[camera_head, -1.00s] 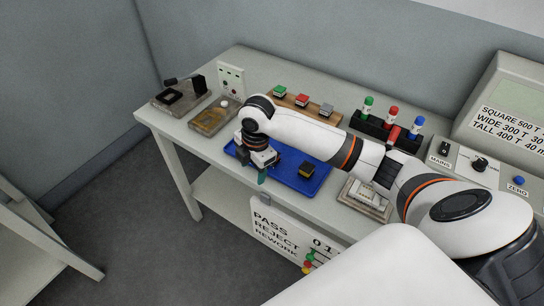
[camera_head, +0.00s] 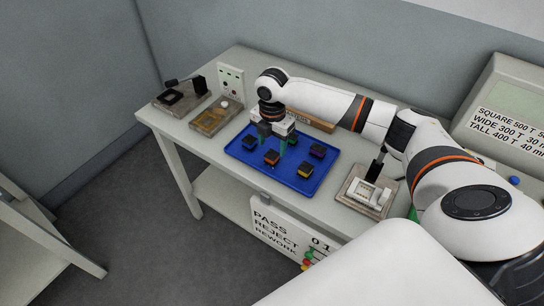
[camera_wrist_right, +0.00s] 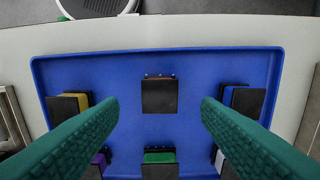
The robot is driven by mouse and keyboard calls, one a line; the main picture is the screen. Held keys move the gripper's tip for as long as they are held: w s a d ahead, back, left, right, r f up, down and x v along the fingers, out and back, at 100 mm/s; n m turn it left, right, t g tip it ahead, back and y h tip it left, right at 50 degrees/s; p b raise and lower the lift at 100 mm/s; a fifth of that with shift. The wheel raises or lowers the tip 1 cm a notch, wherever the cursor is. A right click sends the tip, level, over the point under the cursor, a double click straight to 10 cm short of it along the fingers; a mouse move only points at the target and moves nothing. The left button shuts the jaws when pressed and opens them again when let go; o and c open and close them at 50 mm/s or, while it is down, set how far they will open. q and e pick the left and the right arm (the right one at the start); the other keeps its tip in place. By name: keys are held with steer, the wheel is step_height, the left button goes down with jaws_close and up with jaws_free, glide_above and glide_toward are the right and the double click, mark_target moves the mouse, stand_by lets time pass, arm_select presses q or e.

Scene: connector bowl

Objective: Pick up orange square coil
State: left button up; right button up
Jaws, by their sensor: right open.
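The orange square coil (camera_wrist_right: 160,95) is a dark block with a thin orange-brown edge, in the wrist view on the blue tray (camera_wrist_right: 200,62). It sits midway between the fingertips as seen there, apart from both. In the head view it appears as the dark block (camera_head: 272,157) near the tray's front edge. My right gripper (camera_head: 274,141) is open and empty, pointing down over the tray; its green fingers (camera_wrist_right: 159,108) flank the coil in the wrist view. My left gripper is not in view.
Other coils share the tray: yellow (camera_wrist_right: 70,104), blue (camera_wrist_right: 246,101), green (camera_wrist_right: 160,162), purple (camera_wrist_right: 98,166) and a pale-edged one (camera_wrist_right: 221,164). A fixture (camera_head: 368,192) stands right of the tray and a brown plate fixture (camera_head: 213,119) left of it.

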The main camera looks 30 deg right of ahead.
mark_target(272, 154)
step_height(272, 154, down, 4)
steer(key=shift+f+p, duration=0.1)
steer(key=shift+p, duration=0.3)
steer(key=c, duration=1.1)
